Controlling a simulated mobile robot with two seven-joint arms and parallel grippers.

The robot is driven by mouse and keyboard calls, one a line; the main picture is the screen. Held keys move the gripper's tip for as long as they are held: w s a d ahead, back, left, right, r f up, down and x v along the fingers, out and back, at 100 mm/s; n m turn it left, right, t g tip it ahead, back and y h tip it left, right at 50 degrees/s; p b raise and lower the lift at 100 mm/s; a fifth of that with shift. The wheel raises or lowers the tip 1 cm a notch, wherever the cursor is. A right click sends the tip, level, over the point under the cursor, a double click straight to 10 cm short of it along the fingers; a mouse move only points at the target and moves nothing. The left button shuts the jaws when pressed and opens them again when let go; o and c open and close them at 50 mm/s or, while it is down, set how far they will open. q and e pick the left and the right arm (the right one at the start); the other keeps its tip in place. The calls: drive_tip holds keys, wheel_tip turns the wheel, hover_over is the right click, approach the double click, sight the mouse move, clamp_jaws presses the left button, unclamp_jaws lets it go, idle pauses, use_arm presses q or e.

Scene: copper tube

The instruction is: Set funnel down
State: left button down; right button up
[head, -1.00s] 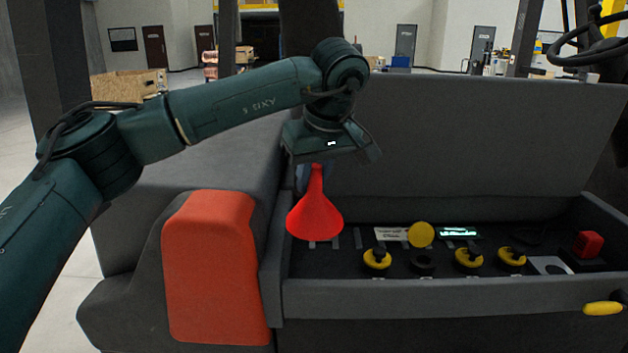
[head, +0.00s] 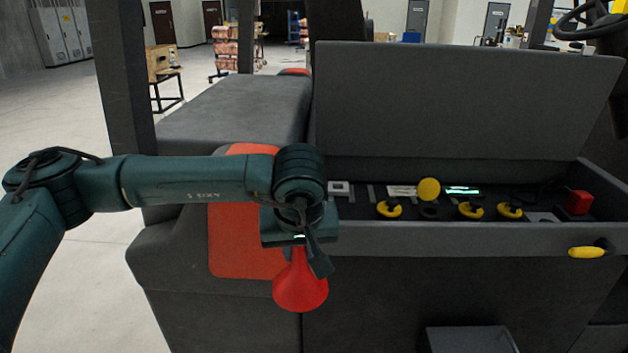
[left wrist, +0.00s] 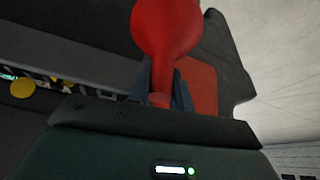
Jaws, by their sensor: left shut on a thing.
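The red funnel (head: 301,284) hangs from my left gripper (head: 300,249), wide end down and spout up, in front of the dark vehicle body in the head view. In the left wrist view the funnel (left wrist: 166,30) shows with its narrow spout between the two fingers (left wrist: 160,95). My left gripper is shut on the spout. The finger contact is partly hidden in the head view by the gripper body. My right gripper is not in view.
An open compartment with yellow caps (head: 471,210) and a red block (head: 579,202) lies to the right, its lid (head: 460,105) raised. An orange panel (head: 240,250) is behind my left arm. A dark step-like box (head: 470,340) is low at right. Open floor (head: 105,270) lies left.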

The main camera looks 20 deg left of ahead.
use_arm(q)
drive_tip(key=s+f+m+h, duration=0.1)
drive_tip(key=s+f+m, duration=0.1)
drive_tip(key=s+f, duration=0.4)
drive_tip(key=s+f+m+h, duration=0.1)
drive_tip(key=s+f+m, duration=0.2)
drive_tip(key=f, duration=1.1)
drive_tip(key=shift+s+a+f+t, duration=0.3)
drive_tip(key=shift+s+f, duration=0.1)
drive_tip(key=shift+s, duration=1.25)
